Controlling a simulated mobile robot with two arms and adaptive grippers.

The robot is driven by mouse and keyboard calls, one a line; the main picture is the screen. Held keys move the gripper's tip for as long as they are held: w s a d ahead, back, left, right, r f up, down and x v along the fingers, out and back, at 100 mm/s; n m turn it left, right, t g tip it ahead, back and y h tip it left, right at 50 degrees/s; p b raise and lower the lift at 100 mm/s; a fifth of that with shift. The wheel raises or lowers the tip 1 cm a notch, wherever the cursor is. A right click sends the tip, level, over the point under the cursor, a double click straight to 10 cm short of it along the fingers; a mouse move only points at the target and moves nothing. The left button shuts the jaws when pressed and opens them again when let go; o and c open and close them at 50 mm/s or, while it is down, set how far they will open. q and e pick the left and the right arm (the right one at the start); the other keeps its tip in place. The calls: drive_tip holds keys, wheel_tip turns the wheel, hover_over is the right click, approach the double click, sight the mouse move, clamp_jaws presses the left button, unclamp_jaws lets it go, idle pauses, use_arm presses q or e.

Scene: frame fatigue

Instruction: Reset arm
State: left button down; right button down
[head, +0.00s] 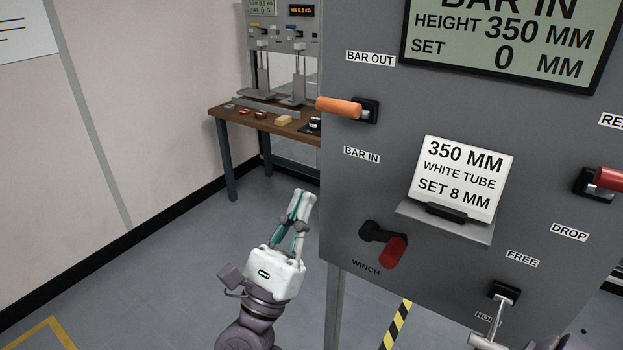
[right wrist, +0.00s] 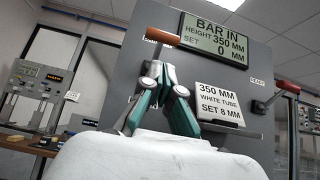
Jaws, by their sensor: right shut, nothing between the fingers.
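My right gripper (head: 302,203) is in the lower middle of the head view, left of the grey machine panel (head: 345,215). Its fingers are together with nothing between them, apart from every control. The right wrist view shows the closed fingers (right wrist: 160,72) in front of the panel. An orange handle (head: 340,107) sits between the BAR OUT and BAR IN labels. A red lever (head: 607,179) is at the right edge, between a cut-off label and DROP. A winch crank with a red knob (head: 393,251) is lower down. My left gripper does not show.
A display (head: 505,45) reads BAR IN, height 350 mm, set 0 mm. A card (head: 465,172) reads 350 mm white tube, set 8 mm. A metal lever (head: 497,312) is below FREE. A wooden bench (head: 245,117) stands behind. The floor at left is clear.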

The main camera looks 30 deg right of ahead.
drive_tip(key=shift+a+f, duration=0.15)
drive_tip(key=shift+f, duration=0.05)
idle(0.4)
